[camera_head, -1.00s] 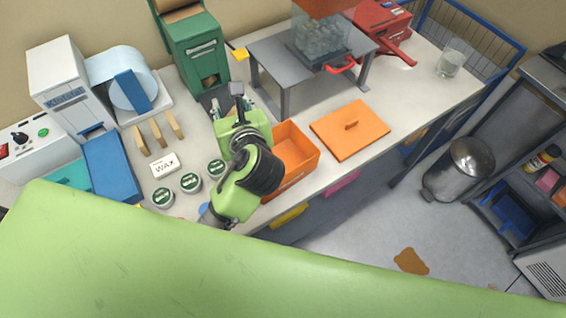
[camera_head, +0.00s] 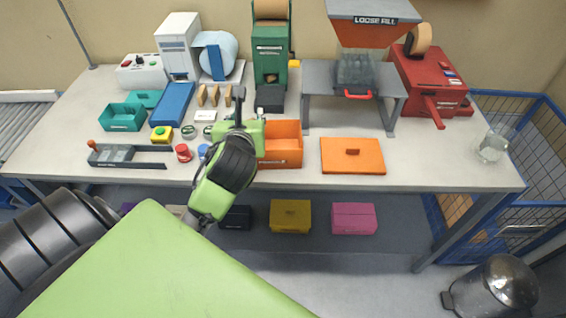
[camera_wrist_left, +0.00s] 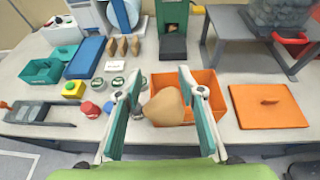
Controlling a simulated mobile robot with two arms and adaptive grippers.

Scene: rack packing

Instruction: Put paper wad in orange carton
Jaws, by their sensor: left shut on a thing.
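The brown paper wad (camera_wrist_left: 167,108) shows in the left wrist view between the teal-padded fingers of my left gripper (camera_wrist_left: 161,75), which is shut on it. In that view the wad overlaps the left part of the open orange carton (camera_wrist_left: 207,88); its exact height over the carton is hard to tell. In the head view my left gripper (camera_head: 240,98) is at the left side of the orange carton (camera_head: 283,160), and my arm hides the wad and part of the carton. The orange lid (camera_head: 352,158) lies flat to the right of the carton. My right gripper is not in view.
Wax tins (camera_wrist_left: 98,84), a red-topped item (camera_head: 183,153) and a teal tray (camera_head: 122,117) stand to the left. A grey stand (camera_head: 318,78) under the loose fill hopper (camera_head: 372,32) is behind the lid. Bare table lies right of the lid.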

